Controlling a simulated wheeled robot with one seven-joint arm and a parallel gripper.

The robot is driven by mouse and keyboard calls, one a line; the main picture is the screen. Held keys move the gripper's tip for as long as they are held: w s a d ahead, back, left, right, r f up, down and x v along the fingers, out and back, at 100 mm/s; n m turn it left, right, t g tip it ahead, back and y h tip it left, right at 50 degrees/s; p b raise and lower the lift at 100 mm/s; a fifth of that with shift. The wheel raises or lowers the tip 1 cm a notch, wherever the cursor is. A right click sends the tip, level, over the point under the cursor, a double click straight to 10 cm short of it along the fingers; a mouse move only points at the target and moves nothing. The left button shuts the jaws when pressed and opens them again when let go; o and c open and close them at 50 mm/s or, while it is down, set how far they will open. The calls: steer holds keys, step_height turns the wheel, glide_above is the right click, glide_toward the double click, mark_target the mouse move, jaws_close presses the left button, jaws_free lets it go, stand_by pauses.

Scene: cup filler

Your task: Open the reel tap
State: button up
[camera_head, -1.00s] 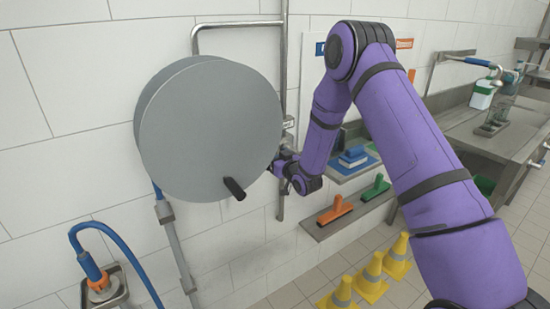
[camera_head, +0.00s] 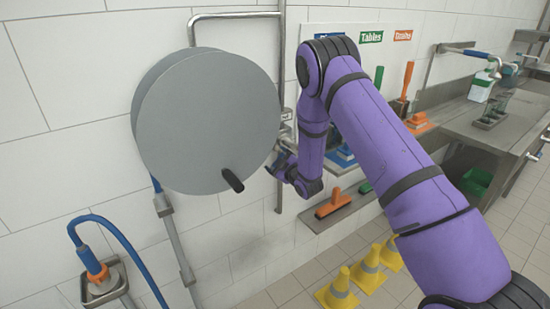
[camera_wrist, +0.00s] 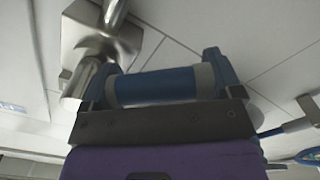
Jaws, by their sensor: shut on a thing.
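The reel tap is a metal valve (camera_wrist: 100,40) on the wall pipe, with a blue lever (camera_wrist: 150,88) that has a grey band. In the wrist view my gripper (camera_wrist: 160,76) is shut on the blue lever, one finger at each end of it. In the head view my gripper (camera_head: 277,162) is at the right edge of the grey hose reel (camera_head: 205,120), beside the vertical pipe. The reel partly hides the tap there, so the lever's angle is hard to tell.
The reel's black crank knob (camera_head: 233,180) sticks out near my gripper. A blue hose (camera_head: 120,245) hangs at the left. A shelf with an orange squeegee (camera_head: 333,203) is below right, with yellow cones (camera_head: 340,290) on the floor. A steel sink counter (camera_head: 480,130) stands at the right.

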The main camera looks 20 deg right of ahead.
steer(key=shift+w+d+f+n, duration=0.2)
steer(key=shift+d+f+n, duration=0.35)
steer(key=shift+n, duration=0.6)
steer(key=shift+w+d+f+n, duration=0.25)
steer(key=shift+d+n, duration=0.35)
steer(key=shift+n, duration=0.6)
steer(key=shift+w+d+f+n, duration=0.1)
steer(key=shift+d+f+n, duration=0.45)
steer(key=shift+n, duration=0.6)
steer(key=shift+d, duration=0.15)
steer(key=o, duration=1.1)
steer(key=v, duration=1)
steer(key=shift+s, duration=0.4)
steer(key=shift+d+r, duration=0.15)
